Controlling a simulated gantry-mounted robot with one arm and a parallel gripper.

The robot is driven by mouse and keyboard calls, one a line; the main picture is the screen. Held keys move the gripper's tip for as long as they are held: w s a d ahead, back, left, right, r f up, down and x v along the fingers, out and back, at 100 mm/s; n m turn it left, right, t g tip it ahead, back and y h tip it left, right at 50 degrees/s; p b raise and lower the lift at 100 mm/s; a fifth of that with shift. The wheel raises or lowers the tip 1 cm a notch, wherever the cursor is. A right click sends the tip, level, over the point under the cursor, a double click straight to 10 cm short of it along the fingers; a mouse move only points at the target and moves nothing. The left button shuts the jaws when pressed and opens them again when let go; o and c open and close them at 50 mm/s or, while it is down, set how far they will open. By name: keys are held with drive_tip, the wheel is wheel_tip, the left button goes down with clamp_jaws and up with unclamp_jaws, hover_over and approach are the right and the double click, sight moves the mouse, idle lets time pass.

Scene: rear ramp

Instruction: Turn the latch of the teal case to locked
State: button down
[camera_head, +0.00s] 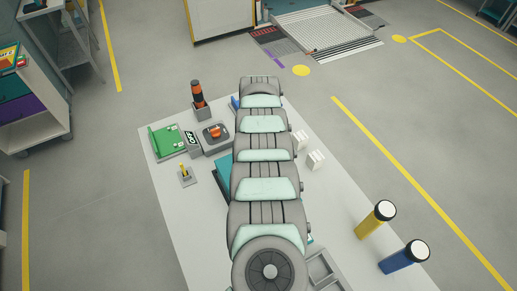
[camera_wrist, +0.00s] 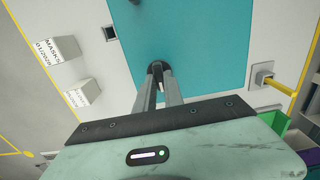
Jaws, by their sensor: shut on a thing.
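The teal case (camera_wrist: 205,40) lies flat on the table and fills the upper middle of the wrist view. In the head view only a strip of the case (camera_head: 220,178) shows left of my arm, which hides the rest. My gripper (camera_wrist: 160,82) points at the case, its two fingers close together around a small dark rounded piece (camera_wrist: 156,66) on the case top, seemingly the latch. The fingers cover most of this piece, so I cannot tell which way it is turned. In the head view my gripper is hidden behind my arm.
A yellow-handled switch (camera_head: 185,175) stands left of the case. Beyond it are a green tray (camera_head: 168,142), a grey box with an orange knob (camera_head: 215,132) and an orange-black cylinder (camera_head: 198,98). White boxes (camera_head: 315,160) and yellow (camera_head: 372,222) and blue (camera_head: 402,258) cylinders stand right.

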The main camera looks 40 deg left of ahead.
drive_tip(key=c, duration=1.4)
unclamp_jaws()
drive_tip(key=shift+c, duration=0.2)
wheel_tip(320, 180, up, 11)
drive_tip(key=b, duration=0.1)
